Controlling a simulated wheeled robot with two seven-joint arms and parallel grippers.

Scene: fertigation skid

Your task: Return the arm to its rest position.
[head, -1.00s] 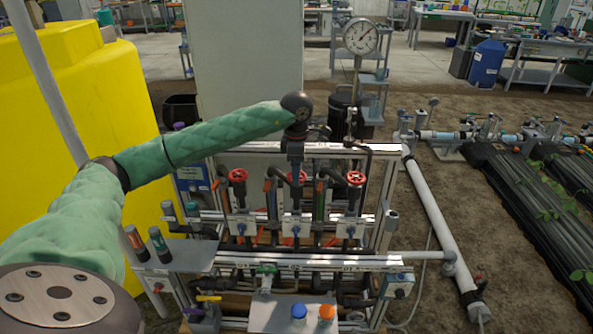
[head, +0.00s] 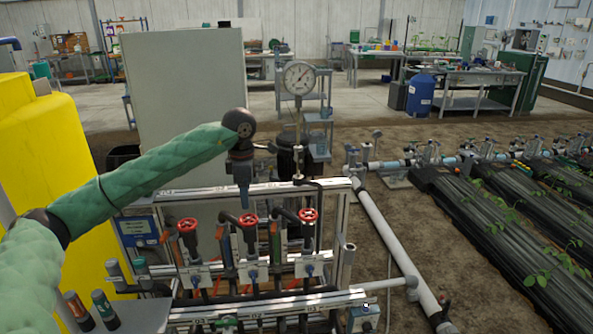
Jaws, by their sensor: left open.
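My left arm, in a green quilted sleeve, comes in from the left in the head view. Its left gripper (head: 243,198) points down from the dark wrist, above and just behind the middle red valve handwheel (head: 249,221). The gripper is small and seen nearly edge-on, and nothing shows held in it. It appears apart from the handwheel. A left red handwheel (head: 187,225) and a right red handwheel (head: 308,215) stand on either side on the fertigation skid (head: 330,189). My right gripper is out of view.
A round gauge (head: 299,78) rises behind the skid. A tall grey cabinet (head: 175,90) stands behind my arm, a yellow tank (head: 45,140) at left. Marker-like cylinders (head: 105,308) stand at front left. A white pipe (head: 392,240) and planted rows (head: 520,235) lie right.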

